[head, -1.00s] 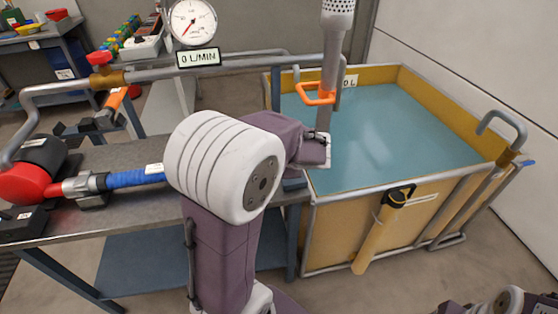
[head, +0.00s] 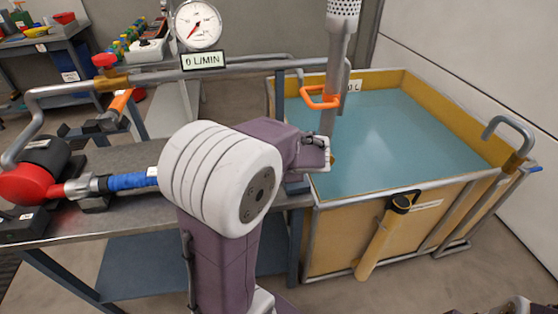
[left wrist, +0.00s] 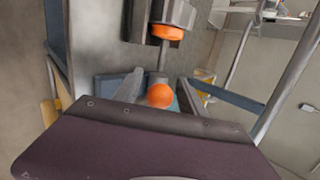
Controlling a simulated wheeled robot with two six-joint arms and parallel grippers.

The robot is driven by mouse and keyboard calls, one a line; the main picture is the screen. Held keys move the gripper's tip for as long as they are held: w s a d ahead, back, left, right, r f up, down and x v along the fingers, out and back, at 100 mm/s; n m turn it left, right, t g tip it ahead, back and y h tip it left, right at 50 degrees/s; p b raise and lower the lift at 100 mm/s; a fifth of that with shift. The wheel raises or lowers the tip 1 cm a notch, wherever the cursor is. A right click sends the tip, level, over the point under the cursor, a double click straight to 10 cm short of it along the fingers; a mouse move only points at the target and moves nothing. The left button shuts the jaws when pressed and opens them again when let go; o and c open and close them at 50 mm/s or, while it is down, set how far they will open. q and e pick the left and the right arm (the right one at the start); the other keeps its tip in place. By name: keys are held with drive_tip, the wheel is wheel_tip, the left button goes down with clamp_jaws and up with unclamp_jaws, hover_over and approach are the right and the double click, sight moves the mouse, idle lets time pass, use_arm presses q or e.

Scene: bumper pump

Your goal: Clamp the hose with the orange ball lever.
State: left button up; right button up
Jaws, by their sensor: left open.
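The orange ball (left wrist: 160,95) of the lever shows in the left wrist view, at the end of a thin rod that runs up to a grey block with an orange collar (left wrist: 167,32). My left gripper (left wrist: 160,92) is open, with a finger on either side of the ball; contact cannot be told. In the head view my left gripper (head: 318,155) is at the table's right end, and a small orange patch shows beside it.
A steel table (head: 120,218) carries a red and black pump (head: 28,184) and overhead pipes. The gauge sign (head: 203,60) reads 0 L/MIN. A yellow-walled water tank (head: 340,240) stands right of the table. An upright pipe with an orange handle (head: 318,98) stands close behind my left gripper.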

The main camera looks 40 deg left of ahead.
use_arm(q)
drive_tip(key=p+v, duration=0.3)
drive_tip(key=v, duration=0.6)
